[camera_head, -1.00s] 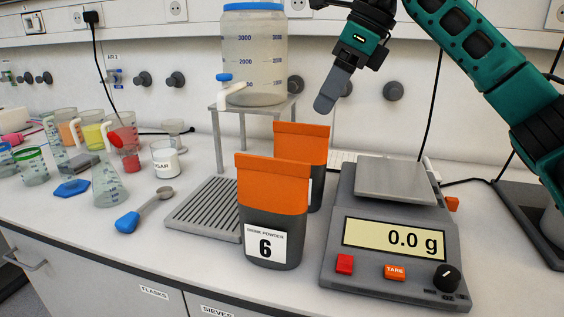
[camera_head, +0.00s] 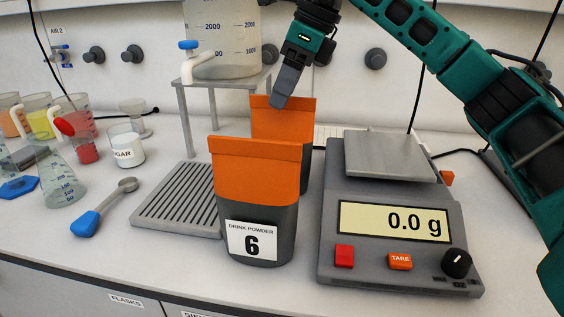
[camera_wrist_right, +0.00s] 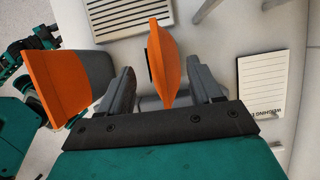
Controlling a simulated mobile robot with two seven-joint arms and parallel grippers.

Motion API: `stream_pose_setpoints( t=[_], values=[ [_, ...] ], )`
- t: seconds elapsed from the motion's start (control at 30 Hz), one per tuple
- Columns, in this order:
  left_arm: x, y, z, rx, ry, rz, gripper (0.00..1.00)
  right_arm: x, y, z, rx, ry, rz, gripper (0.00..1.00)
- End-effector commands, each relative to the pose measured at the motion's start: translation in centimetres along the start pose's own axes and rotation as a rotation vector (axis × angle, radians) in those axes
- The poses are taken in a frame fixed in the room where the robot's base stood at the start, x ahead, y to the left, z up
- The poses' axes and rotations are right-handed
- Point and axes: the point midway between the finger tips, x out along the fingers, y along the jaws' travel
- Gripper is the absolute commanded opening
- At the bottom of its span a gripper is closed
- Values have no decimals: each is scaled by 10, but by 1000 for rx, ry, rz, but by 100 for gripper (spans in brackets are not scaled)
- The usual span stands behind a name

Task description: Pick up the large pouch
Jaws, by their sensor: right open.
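Two orange-topped, dark grey pouches stand upright on the bench. The front pouch (camera_head: 256,180) has a "DRINK POWDER 6" label and looks bigger in the head view; it also shows at the left of the wrist view (camera_wrist_right: 58,84). The rear pouch (camera_head: 283,122) stands behind it, its lower part partly hidden. My right gripper (camera_head: 278,101) is open, pointing down at the rear pouch's top edge. In the right wrist view, the rear pouch (camera_wrist_right: 167,58) lies between the two spread fingers (camera_wrist_right: 163,78), with gaps on both sides. My left gripper is not seen.
A scale (camera_head: 398,243) reading 0.0 g stands right of the pouches. A slatted drip tray (camera_head: 178,207) and a dispenser on a metal stand (camera_head: 180,112) are at the left and back. A blue-handled scoop (camera_head: 88,222) and glassware stand farther left.

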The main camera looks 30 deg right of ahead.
Motion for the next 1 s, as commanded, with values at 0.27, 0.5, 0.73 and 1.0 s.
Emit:
stream_pose_setpoints(
  t=[0.27,0.5,0.73,1.0],
  values=[
    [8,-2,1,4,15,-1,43,38,-2,-8,-1,4,1,64],
    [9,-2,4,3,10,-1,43,50,-2,-6,0,0,-1,64],
    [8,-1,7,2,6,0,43,50,-2,-6,0,1,0,52],
    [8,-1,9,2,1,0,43,50,-2,-6,0,1,0,26]
  ],
)
